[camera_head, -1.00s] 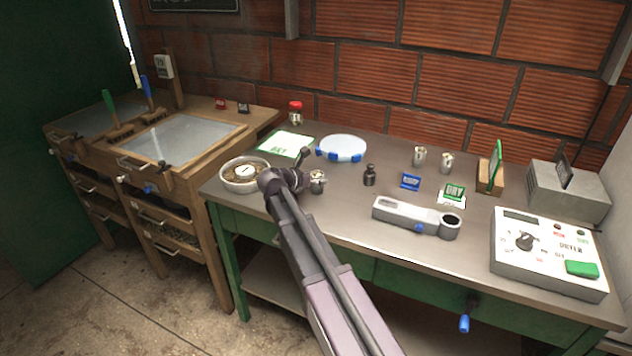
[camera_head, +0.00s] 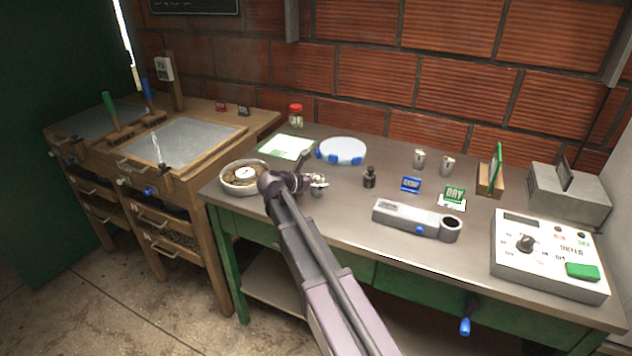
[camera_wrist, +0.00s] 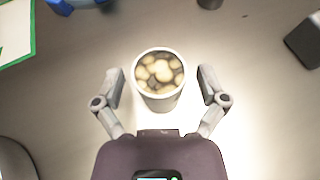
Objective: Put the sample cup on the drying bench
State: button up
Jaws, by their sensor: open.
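A small metal sample cup (camera_head: 317,192) filled with pale beans stands upright on the metal table (camera_head: 340,215), near its front edge. In the wrist view the cup (camera_wrist: 160,102) sits between the two fingers of my gripper (camera_wrist: 161,75), with a gap on each side. My gripper (camera_head: 304,183) is open and partly hides the cup in the head view. A wooden bench (camera_head: 205,155) with grey panels set in its top stands left of the table; it appears to be the drying bench.
A meter (camera_head: 545,262) is at far right.

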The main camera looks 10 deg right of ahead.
jog(key=shift+r, duration=0.1)
jog(key=shift+a+r, duration=0.1)
jog(key=shift+r, duration=0.05)
jog(key=p+v, duration=0.4)
jog(key=v, duration=0.7)
jog(key=shift+s+a+p, duration=0.25)
jog(key=shift+a+p, duration=0.05)
jog(key=shift+p, duration=0.1)
jog(key=shift+r, duration=0.1)
